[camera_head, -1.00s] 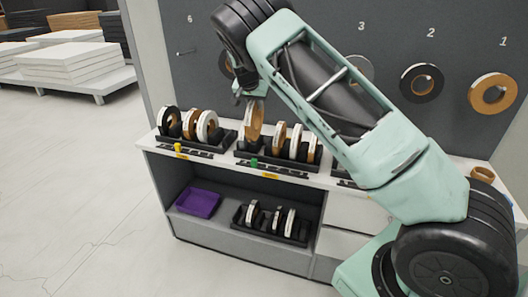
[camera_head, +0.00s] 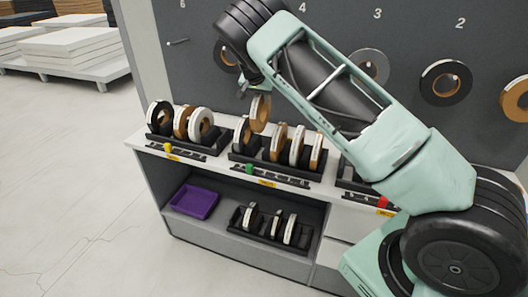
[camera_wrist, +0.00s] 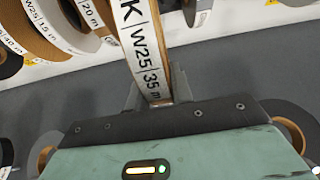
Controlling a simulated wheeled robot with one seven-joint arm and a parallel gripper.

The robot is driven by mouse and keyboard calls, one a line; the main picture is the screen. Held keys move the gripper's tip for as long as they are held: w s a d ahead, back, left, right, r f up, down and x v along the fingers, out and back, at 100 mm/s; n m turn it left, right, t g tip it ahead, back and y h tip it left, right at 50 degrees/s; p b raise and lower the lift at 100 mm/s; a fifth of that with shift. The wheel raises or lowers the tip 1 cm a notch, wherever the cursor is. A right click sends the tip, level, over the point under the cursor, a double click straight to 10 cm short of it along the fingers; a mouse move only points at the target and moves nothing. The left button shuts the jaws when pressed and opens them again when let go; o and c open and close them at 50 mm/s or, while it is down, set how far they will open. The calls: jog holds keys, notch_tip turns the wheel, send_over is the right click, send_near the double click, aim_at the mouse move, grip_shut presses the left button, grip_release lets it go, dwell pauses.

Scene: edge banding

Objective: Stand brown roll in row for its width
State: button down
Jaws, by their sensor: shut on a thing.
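My gripper (camera_head: 257,93) is shut on a brown roll (camera_head: 260,114), held upright by its upper rim above the left part of the middle rack (camera_head: 238,157). In the wrist view, the held roll's white edge label (camera_wrist: 146,50) reads W25 and 35 m between my fingers (camera_wrist: 158,98). A white-edged roll (camera_head: 241,133) stands in the rack just left of the held roll. A brown roll (camera_head: 278,142), a white roll (camera_head: 297,145) and another brown roll (camera_head: 317,152) stand to its right. I cannot tell whether the held roll touches its neighbours.
The left rack (camera_head: 183,149) holds black, brown and white rolls. A third rack (camera_head: 347,183) is partly behind my arm. Below are a purple tray (camera_head: 194,203) and a lower rack (camera_head: 268,239) with rolls. Numbered pegs with rolls, such as a black one (camera_head: 446,83), line the wall.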

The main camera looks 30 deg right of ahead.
aim_at(262, 120)
jog(key=f+p, duration=0.1)
jog(key=f, duration=0.3)
jog(key=f+p, duration=0.1)
jog(key=f, duration=0.2)
jog(key=shift+w+d+p, duration=0.15)
jog(key=shift+d+p, duration=0.1)
jog(key=shift+p, duration=0.05)
notch_tip(262, 120, down, 4)
jog(key=shift+r+p, duration=0.1)
jog(key=shift+p, duration=0.9)
jog(key=shift+f, duration=0.35)
jog(key=shift+f+b, duration=0.35)
jog(key=shift+b, duration=0.15)
jog(key=c, duration=1.2)
grip_release()
jog(key=shift+c, duration=0.2)
jog(key=shift+r, duration=0.1)
